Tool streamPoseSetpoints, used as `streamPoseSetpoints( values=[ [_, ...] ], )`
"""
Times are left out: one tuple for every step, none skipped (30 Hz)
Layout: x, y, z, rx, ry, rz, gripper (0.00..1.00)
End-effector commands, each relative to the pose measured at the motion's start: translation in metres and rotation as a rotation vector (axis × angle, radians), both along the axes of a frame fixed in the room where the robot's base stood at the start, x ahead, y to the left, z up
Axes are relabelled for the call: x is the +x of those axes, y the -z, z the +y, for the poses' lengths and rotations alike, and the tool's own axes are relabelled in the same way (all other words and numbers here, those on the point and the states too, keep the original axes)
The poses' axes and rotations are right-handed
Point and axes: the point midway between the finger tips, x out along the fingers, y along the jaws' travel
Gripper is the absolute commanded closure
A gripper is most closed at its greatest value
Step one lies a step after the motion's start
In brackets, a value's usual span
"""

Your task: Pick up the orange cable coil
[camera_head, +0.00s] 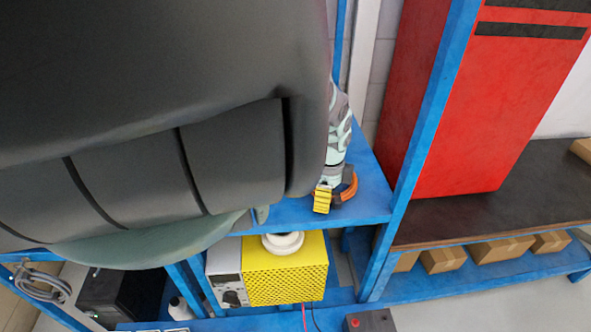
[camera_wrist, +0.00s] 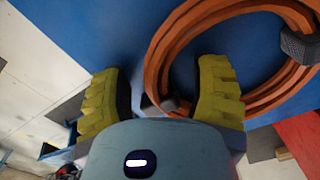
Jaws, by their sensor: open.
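The orange cable coil (camera_wrist: 157,62) lies on the blue shelf (camera_wrist: 100,25) in the wrist view, with dark ties around it. In the head view only a part of the coil (camera_head: 350,187) shows beside my gripper (camera_head: 322,198), at the shelf's right part. My gripper, with yellow ridged fingertips, also shows in the wrist view (camera_wrist: 162,95). It is open. The coil's near left side passes between the two fingers, and the right finger overlaps the inside of the ring in the picture. I cannot tell whether either finger touches the coil.
A blue upright post (camera_head: 420,130) and a red cabinet (camera_head: 480,110) stand right of the coil. Below the shelf are a yellow perforated box (camera_head: 285,275) and a white ring-shaped roll (camera_head: 283,243). Cardboard boxes (camera_head: 443,260) sit on a lower shelf at right.

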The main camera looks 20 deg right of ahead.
Motion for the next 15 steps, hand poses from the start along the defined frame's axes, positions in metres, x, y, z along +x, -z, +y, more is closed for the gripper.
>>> streamPoseSetpoints(
  values=[
    [-0.0005, 0.0002, -0.0009, 0.0, 0.003, 0.0, 0.39],
    [-0.0006, 0.0002, -0.0009, -0.001, 0.003, -0.001, 0.39],
    [-0.0006, 0.0002, -0.001, 0.0, 0.003, 0.0, 0.39],
    [-0.0006, 0.0002, -0.001, 0.0, 0.003, 0.0, 0.36],
    [-0.0007, 0.0002, -0.0011, 0.0, 0.003, 0.0, 0.39],
    [-0.0007, 0.0002, -0.0011, -0.001, 0.003, 0.001, 0.43],
    [-0.0007, 0.0001, -0.0012, -0.001, 0.003, 0.001, 0.46],
    [-0.0007, 0.0001, -0.0012, -0.001, 0.003, 0.0, 0.49],
    [-0.0007, 0.0001, -0.0012, -0.001, 0.003, 0.0, 0.53],
    [-0.0007, 0.0001, -0.0012, -0.001, 0.003, 0.001, 0.56],
    [-0.0007, 0.0001, -0.0012, -0.001, 0.003, 0.001, 0.59],
    [-0.0008, 0.0001, -0.0013, -0.001, 0.003, 0.001, 0.64],
    [-0.0008, 0.0001, -0.0013, -0.001, 0.003, 0.001, 0.67],
    [-0.0009, 0.0001, -0.0012, -0.001, 0.003, 0.001, 0.7],
    [-0.0009, 0.0001, -0.0012, -0.001, 0.003, 0.001, 0.74]
  ],
)
